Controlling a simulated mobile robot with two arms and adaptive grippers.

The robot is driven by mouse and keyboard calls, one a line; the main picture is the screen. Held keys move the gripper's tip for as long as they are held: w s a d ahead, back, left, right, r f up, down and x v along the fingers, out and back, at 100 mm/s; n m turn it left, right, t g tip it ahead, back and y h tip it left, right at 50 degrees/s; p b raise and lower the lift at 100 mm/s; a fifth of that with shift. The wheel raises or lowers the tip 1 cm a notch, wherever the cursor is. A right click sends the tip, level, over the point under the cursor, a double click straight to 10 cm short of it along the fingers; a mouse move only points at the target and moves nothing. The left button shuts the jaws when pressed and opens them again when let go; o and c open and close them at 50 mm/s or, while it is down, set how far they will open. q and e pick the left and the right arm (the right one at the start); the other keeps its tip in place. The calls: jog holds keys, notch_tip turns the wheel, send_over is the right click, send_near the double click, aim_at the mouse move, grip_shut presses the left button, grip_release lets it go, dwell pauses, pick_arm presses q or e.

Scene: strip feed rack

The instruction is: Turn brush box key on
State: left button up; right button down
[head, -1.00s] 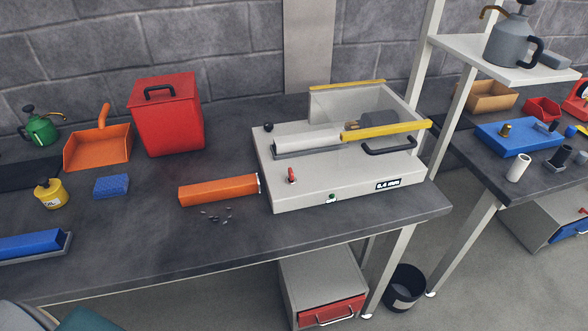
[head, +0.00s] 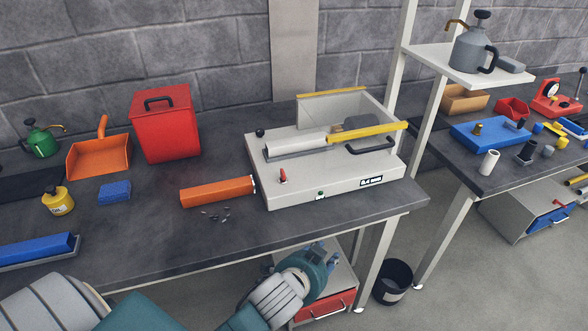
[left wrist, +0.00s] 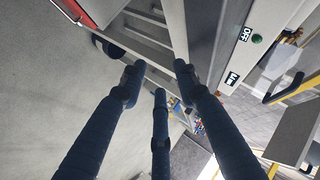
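The pale grey machine (head: 340,187), likely the brush box, sits on the dark bench with yellow bars and a pale roller on top. A small red key or switch (head: 282,177) stands upright on its front left top. A small green light (head: 321,195) is on its front face; it also shows beside an "OFF" label in the left wrist view (left wrist: 257,38). My left gripper (head: 328,256) is below the bench's front edge, apart from the machine. Its three dark fingers (left wrist: 158,82) are spread and empty. The red key is not clear in the wrist view. My right gripper is not seen.
An orange block (head: 217,191) lies left of the machine, with small dark bits before it. A red bin (head: 165,125) stands behind. The bench's front edge (head: 250,243) is above my left gripper. A drawer cabinet (head: 340,275) and dark bucket (head: 393,283) are below.

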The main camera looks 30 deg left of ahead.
pick_arm(q)
jog(key=w+d+r+m+t+h, duration=0.2)
jog(key=w+d+r+m+t, duration=0.15)
jog(key=r, duration=0.35)
jog(key=w+d+r+m+t+h, duration=0.2)
jog(key=w+d+r+m, duration=0.25)
jog(key=r, duration=0.35)
jog(key=w+d+r+m+t+h, duration=0.2)
jog(key=w+d+r+m, duration=0.1)
jog(key=w+r+m, duration=0.3)
jog(key=s+d+r+m+g+h, duration=0.1)
jog(key=d+r+m+g+h, duration=0.45)
jog(key=m, duration=0.65)
jog(key=s+d+r+m+g+h, duration=0.2)
jog(key=d+m+g+h, duration=0.1)
jog(key=d+m+h, duration=0.55)
jog(key=m+g+y, duration=1)
jog(key=m+y, duration=0.9)
jog(key=y, duration=0.1)
send_over(283, 176)
jog(key=w, duration=0.2)
notch_tip(283, 176, down, 5)
jog(key=f, duration=0.3)
jog(key=f+p, duration=0.1)
jog(key=f, duration=0.3)
jog(key=f+p, duration=0.1)
jog(key=f, duration=0.2)
jog(key=shift+s+a+f, duration=0.15)
jog(key=shift+a+f, duration=0.1)
jog(key=shift+a, duration=0.1)
